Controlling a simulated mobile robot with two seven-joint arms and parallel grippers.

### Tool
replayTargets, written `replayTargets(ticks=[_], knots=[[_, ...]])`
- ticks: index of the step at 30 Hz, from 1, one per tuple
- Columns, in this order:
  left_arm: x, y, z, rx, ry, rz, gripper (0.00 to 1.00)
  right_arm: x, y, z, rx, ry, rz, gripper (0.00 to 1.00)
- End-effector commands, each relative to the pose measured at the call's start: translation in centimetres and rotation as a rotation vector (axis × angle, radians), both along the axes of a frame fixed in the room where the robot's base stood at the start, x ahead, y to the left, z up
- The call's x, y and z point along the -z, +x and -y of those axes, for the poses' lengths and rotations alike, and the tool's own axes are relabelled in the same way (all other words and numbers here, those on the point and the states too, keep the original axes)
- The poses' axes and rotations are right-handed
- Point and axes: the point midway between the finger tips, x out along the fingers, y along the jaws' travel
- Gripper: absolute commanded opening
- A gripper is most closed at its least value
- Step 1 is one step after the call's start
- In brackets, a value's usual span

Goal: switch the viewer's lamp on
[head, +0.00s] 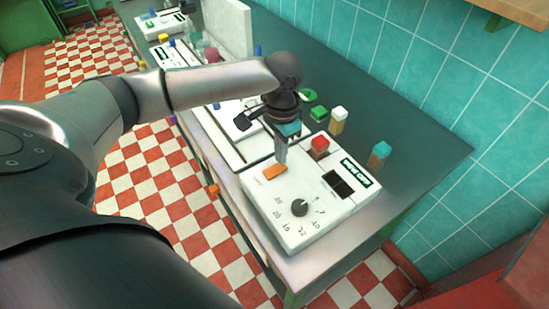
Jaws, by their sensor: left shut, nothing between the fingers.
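A white box (325,210) with a black dial, printed numbers and a small dark window (338,184) stands at the near end of the grey bench; it may be the viewer, but I cannot read its green label (355,172). The window looks unlit. An orange switch (275,171) sits on the box's top, at its left. My left gripper (281,155) points down just above and behind the orange switch, shut and empty. I cannot tell whether its tips touch the switch. A red knob or block (320,146) is right of the gripper. My right gripper is not in view.
Small blocks with green (318,112), white (338,118) and teal (379,154) tops stand along the bench's back. More white boxes (177,53) and an upright white panel (228,27) stand farther along. A teal tiled wall (430,60) runs behind; bench right of the blocks is clear.

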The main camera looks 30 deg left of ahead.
Motion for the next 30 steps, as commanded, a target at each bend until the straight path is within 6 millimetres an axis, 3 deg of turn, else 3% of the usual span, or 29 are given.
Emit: replayTargets(ticks=[30], knots=[[0.61,0.01,0.01,0.000,0.000,0.000,0.00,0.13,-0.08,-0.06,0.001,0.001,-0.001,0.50]])
